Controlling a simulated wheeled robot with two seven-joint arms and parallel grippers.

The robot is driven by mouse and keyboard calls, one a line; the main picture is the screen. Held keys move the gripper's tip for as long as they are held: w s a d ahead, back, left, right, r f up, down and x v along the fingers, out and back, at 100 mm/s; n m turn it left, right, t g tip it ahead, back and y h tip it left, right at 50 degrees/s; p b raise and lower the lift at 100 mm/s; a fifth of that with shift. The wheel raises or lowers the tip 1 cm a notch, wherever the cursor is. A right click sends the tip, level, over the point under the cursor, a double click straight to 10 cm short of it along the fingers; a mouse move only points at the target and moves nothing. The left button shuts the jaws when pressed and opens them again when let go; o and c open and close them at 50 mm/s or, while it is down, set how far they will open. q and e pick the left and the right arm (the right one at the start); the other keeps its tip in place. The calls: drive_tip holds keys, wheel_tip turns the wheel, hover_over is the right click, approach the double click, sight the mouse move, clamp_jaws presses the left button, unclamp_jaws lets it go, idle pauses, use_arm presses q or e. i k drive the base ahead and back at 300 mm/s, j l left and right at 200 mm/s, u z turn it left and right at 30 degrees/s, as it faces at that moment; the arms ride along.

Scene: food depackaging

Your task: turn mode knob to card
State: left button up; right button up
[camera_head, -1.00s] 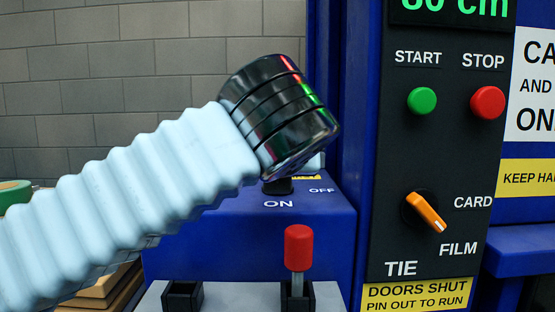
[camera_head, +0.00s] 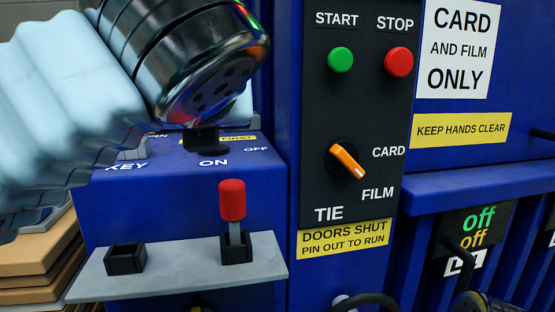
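The mode knob (camera_head: 347,161) is an orange pointer with a white mark at its tip, on a black control panel (camera_head: 318,110). Its tip points down and right, toward the FILM label (camera_head: 377,194) and below the CARD label (camera_head: 388,152). The TIE label (camera_head: 328,214) is at lower left. My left arm, in a pale ribbed sleeve with a glossy black wrist, fills the upper left, apart from the knob in the picture. Its gripper fingers do not show. No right gripper fingers show.
Green START (camera_head: 340,59) and red STOP (camera_head: 398,62) buttons sit above the knob. A red-topped pin (camera_head: 232,200) stands in a holder on a grey shelf (camera_head: 190,273) at lower left. A blue box (camera_head: 240,182) with ON and OFF labels is behind it.

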sight(342, 158)
drive_tip(key=k+l, duration=0.2)
drive_tip(key=k, duration=0.25)
drive_tip(key=k+l, duration=0.15)
drive_tip(key=k, duration=0.3)
drive_tip(key=k+l, duration=0.2)
drive_tip(key=k, duration=0.25)
